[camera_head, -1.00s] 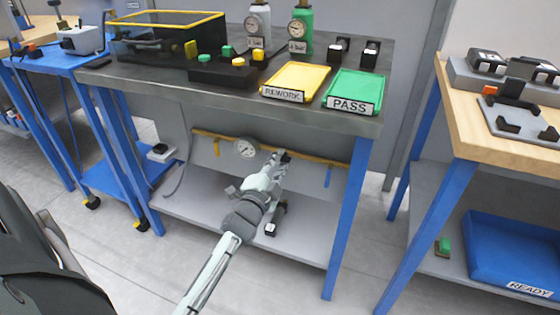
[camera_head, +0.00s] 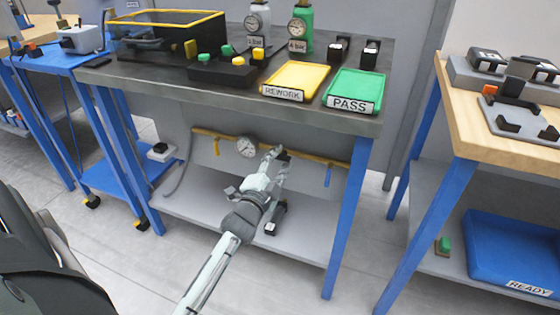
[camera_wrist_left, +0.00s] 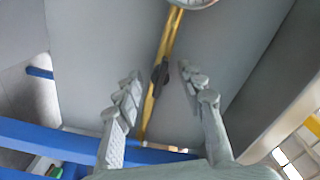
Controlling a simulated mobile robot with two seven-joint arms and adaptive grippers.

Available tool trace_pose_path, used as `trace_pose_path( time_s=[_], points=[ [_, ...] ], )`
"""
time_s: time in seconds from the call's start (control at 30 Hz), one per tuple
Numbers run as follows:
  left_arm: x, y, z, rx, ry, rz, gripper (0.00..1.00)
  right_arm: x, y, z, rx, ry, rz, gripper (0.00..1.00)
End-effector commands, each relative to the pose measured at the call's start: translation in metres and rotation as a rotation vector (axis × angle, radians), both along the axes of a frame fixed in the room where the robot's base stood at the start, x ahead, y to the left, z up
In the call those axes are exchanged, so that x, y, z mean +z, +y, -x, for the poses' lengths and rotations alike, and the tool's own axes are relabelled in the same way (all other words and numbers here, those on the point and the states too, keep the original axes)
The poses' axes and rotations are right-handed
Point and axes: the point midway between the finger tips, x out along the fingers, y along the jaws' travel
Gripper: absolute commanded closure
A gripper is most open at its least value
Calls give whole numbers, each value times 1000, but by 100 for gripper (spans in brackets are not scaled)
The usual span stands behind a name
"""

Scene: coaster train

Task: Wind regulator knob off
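The regulator knob (camera_wrist_left: 160,75) is a small black piece on the yellow pipe (camera_wrist_left: 169,45) under the bench. It also shows in the head view (camera_head: 284,156), partly hidden by my fingers. The round pressure gauge (camera_head: 246,147) sits on the pipe left of it, and its edge shows at the top of the left wrist view (camera_wrist_left: 195,2). My left gripper (camera_head: 274,162) is open. In the left wrist view its fingers (camera_wrist_left: 161,76) are spread, one on each side of the knob, with visible gaps. Contact does not show. My right gripper is not in view.
The bench top (camera_head: 150,83) overhangs the pipe. The lower shelf (camera_head: 205,213) holds a dark device (camera_head: 276,218) below my gripper. A blue bench leg (camera_head: 346,220) stands to the right.

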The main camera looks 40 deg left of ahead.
Motion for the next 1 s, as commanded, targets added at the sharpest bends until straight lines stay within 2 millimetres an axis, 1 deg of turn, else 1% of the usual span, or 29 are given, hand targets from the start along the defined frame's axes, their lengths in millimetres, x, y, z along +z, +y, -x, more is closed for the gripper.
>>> trace_pose_path(
  time_s=[0.17,0.4,0.5,0.6,0.77,1.0],
  points=[
    [-2,-6,26,1,4,2,60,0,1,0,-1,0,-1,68],
    [-2,-18,77,2,5,2,60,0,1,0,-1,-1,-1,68],
    [-2,-22,94,1,3,3,60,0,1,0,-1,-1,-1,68],
    [-2,-25,105,1,4,2,60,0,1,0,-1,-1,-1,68],
    [-1,-27,114,0,1,1,60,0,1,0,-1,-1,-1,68],
    [0,-27,114,0,1,0,60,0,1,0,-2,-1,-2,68]
  ],
)
